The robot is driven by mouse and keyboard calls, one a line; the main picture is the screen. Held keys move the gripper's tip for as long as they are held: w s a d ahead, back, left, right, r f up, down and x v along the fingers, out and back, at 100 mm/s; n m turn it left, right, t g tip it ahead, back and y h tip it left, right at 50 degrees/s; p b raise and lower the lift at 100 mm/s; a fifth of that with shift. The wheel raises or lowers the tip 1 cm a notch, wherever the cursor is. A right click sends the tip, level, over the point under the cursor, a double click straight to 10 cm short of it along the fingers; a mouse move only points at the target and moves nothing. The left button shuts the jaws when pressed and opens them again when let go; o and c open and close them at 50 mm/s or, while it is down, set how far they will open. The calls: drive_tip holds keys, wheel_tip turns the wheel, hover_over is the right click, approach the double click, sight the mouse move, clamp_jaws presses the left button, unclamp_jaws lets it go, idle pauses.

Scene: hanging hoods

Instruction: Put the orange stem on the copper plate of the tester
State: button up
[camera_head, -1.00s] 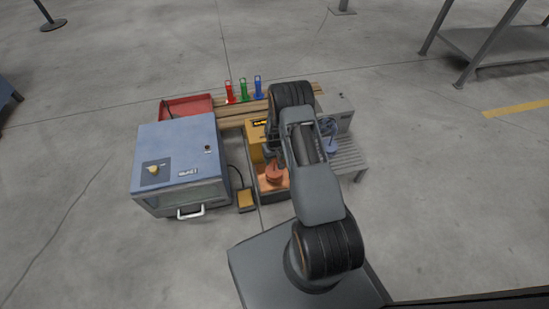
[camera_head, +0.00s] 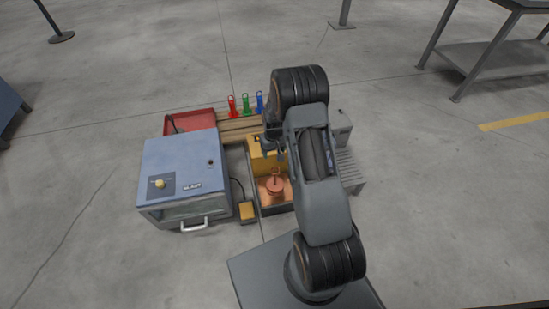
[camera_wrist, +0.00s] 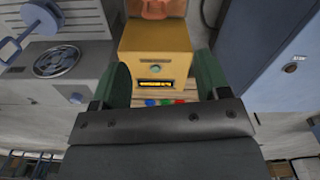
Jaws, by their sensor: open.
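The orange stem (camera_head: 274,186) stands upright on the copper plate (camera_head: 287,197) in front of the yellow tester (camera_head: 258,161). My gripper (camera_head: 273,142) is open and empty, above and behind the stem, over the tester. In the wrist view, the yellow tester (camera_wrist: 156,45) with its lit display shows between my open fingers (camera_wrist: 160,88). An orange-brown surface is cut off at the top edge there, and I cannot tell whether it is stem or plate.
A blue cabinet (camera_head: 182,165) stands left, a red tray (camera_head: 188,122) behind it. Red, green and blue stems (camera_head: 245,105) stand on a wooden rack at the back.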

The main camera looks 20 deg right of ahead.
wheel_tip(320, 180, up, 10)
drive_tip(key=s+a, duration=0.2)
drive_tip(key=a, duration=0.1)
drive_tip(key=s+a+r+t, duration=0.1)
drive_tip(key=s+a+r, duration=0.2)
drive_tip(key=s+r, duration=0.5)
drive_tip(key=s+a+r+t, duration=0.1)
drive_tip(key=s+a+r, duration=0.2)
drive_tip(key=s+r, duration=0.5)
drive_tip(key=s, duration=0.3)
drive_tip(key=shift+s+a+r+t, duration=0.15)
drive_tip(key=shift+s+a+t, duration=0.1)
drive_tip(key=shift+a+t, duration=0.05)
